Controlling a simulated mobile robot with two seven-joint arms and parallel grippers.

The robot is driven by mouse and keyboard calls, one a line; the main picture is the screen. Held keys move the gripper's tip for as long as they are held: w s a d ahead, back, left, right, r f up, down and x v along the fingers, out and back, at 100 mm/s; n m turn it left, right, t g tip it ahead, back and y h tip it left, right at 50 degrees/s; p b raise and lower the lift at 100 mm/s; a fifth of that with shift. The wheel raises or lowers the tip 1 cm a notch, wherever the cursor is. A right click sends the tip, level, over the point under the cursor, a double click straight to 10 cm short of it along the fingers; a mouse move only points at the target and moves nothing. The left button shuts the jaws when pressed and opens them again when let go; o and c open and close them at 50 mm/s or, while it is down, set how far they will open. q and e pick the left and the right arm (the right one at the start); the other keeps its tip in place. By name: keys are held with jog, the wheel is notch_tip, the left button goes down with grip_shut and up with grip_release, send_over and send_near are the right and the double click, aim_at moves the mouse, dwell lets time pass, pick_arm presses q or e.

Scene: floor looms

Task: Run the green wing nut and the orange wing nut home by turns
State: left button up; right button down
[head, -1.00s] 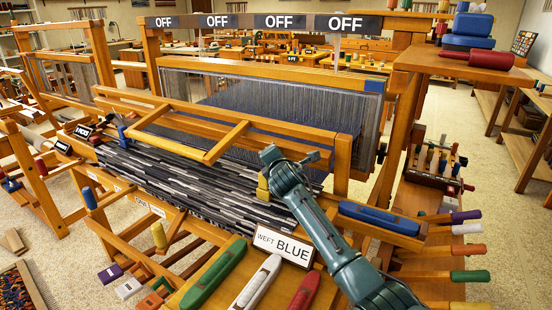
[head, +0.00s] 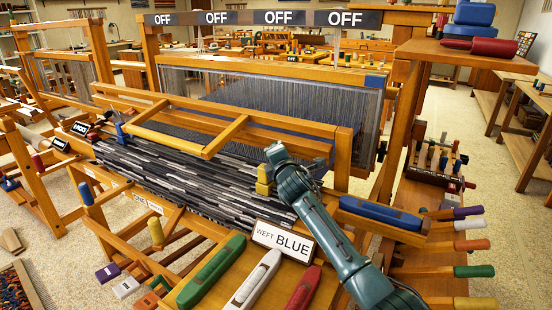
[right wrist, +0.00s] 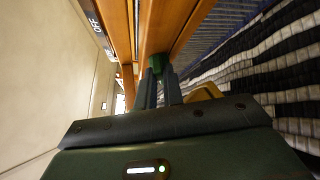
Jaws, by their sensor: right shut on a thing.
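The green wing nut (right wrist: 158,64) shows in the right wrist view as a dark green piece at the fingertips, by the wooden loom beams. My right gripper (right wrist: 159,84) is shut on it. In the head view my right gripper (head: 314,166) reaches from the lower right to the right end of the loom's front frame, its fingers pointing toward the post there. The green nut is not clear in that view. I cannot pick out the orange wing nut in either view. My left gripper is not in view.
A yellow block (head: 264,181) sits right beside my right wrist. Striped woven cloth (head: 190,175) lies below the wooden frame (head: 343,160). A WEFT BLUE sign (head: 284,243), a green shuttle (head: 212,272) and a blue shuttle (head: 380,214) lie near the forearm.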

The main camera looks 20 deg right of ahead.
jog(key=c, duration=1.5)
grip_release()
jog(key=s, duration=0.8)
jog(key=s+a+r+p, duration=0.1)
jog(key=s, duration=0.4)
jog(key=shift+s, duration=0.1)
jog(key=shift+o, duration=0.3)
